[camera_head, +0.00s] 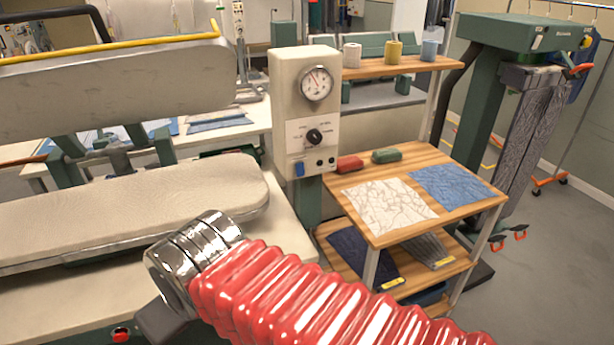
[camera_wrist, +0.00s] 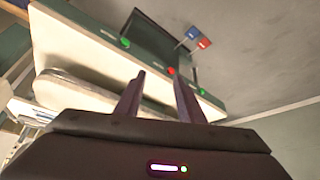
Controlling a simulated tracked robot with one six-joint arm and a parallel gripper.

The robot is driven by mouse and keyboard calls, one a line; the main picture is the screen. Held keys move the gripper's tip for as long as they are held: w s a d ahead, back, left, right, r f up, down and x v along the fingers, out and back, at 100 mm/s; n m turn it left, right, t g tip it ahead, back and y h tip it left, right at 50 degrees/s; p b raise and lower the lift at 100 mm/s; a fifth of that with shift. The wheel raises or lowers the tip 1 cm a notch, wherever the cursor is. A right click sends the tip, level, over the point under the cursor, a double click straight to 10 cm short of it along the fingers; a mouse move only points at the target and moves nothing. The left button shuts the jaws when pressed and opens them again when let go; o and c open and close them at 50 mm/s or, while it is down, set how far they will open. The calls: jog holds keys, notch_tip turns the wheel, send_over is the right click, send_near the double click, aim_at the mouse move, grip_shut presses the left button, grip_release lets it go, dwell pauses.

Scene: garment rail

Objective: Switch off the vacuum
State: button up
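The beige control box (camera_head: 305,115) of the press stands in the middle of the head view. It carries a round gauge (camera_head: 315,83), a black rotary knob (camera_head: 314,136) and a small blue switch (camera_head: 299,169). No part is readably labelled as the vacuum. A red button (camera_head: 121,334) on the press table's front edge also shows in the wrist view (camera_wrist: 171,71), between two green buttons. A blue pedal (camera_wrist: 193,32) and a red pedal (camera_wrist: 204,43) show beyond it. My gripper (camera_wrist: 159,76) is open and empty, facing the press front, touching nothing visible.
The padded lower buck (camera_head: 130,210) and raised upper buck (camera_head: 110,88) of the press fill the left. A wooden shelf cart (camera_head: 450,218) with cloth swatches and thread spools stands right of the control box. Open grey floor (camera_head: 560,250) lies at the right.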

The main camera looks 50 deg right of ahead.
jog(key=shift+o, duration=0.3)
jog(key=w+d+m+t+h, duration=0.2)
jog(key=w+d+h, duration=0.1)
jog(key=w+d, duration=0.5)
jog(key=d+f, duration=0.1)
jog(key=d, duration=0.2)
jog(key=w+d+f+m+t+h, duration=0.1)
jog(key=d+f+t+h, duration=0.1)
jog(key=d, duration=1.1)
jog(key=w+d+f+m+t+h, duration=0.1)
jog(key=d+m+t+h, duration=0.15)
jog(key=d, duration=0.95)
jog(key=s+d+f+t+h, duration=0.1)
jog(key=s+d+t, duration=0.2)
jog(key=s+d, duration=0.3)
jog(key=shift+s+d+f+m+h, duration=0.2)
jog(key=shift+s+m+h, duration=0.15)
jog(key=shift+s, duration=0.8)
jog(key=shift+w, duration=0.15)
send_near(301, 171)
jog(key=x, duration=0.7)
